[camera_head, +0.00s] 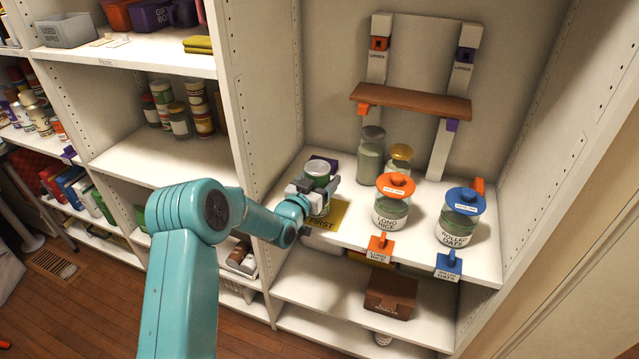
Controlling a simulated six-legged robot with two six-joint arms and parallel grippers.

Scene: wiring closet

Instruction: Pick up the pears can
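A can with a silver lid and a green label (317,171) is on the white shelf in the middle of the view, behind a yellow mat marked FIRST (328,216). Its label is mostly covered and I cannot read the word pears. My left gripper (316,187) is at this can, with grey finger parts on both sides of its body. I cannot tell whether the fingers press on it or stand slightly apart, nor whether the can rests on the shelf. My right gripper is not in view.
Jars with an orange lid (391,205) and a blue lid (459,216) stand to the right. A tall glass jar (370,156) and a gold-lidded jar (399,160) stand behind. A dark purple object (325,158) is just behind the can. A white upright panel (244,110) borders the left.

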